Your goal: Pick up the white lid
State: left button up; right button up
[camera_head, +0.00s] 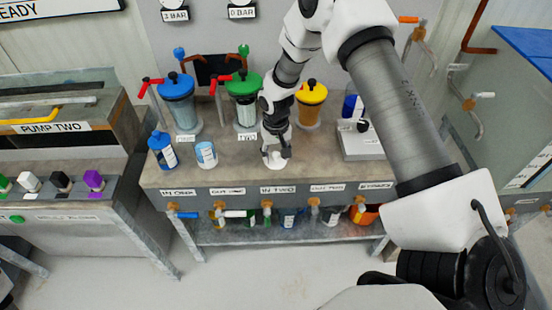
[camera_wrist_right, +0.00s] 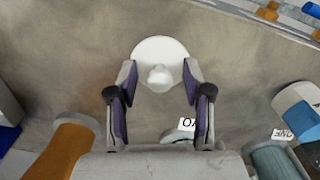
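The white lid (camera_head: 274,161) lies on the bench top near its front edge in the head view. It is a round disc with a knob. In the right wrist view the white lid (camera_wrist_right: 160,62) shows with its knob between and just beyond my fingertips. My right gripper (camera_wrist_right: 158,85) is open around the knob side of the lid, and no finger clearly touches it. In the head view my right gripper (camera_head: 276,148) points down over the lid and partly hides it. My left gripper is not in view.
Blue (camera_head: 178,95), green (camera_head: 244,95) and yellow-lidded (camera_head: 311,103) canisters stand behind on the bench (camera_head: 225,178). A blue bottle (camera_head: 161,149) and a white-blue cup (camera_head: 206,154) stand left of the lid. A white scale-like device (camera_head: 360,143) stands right. The lid's front side is clear.

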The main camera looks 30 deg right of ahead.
jog(key=shift+s+f, duration=0.1)
jog(key=shift+s, duration=0.1)
jog(key=c, duration=0.4)
jog(key=shift+c, duration=0.7)
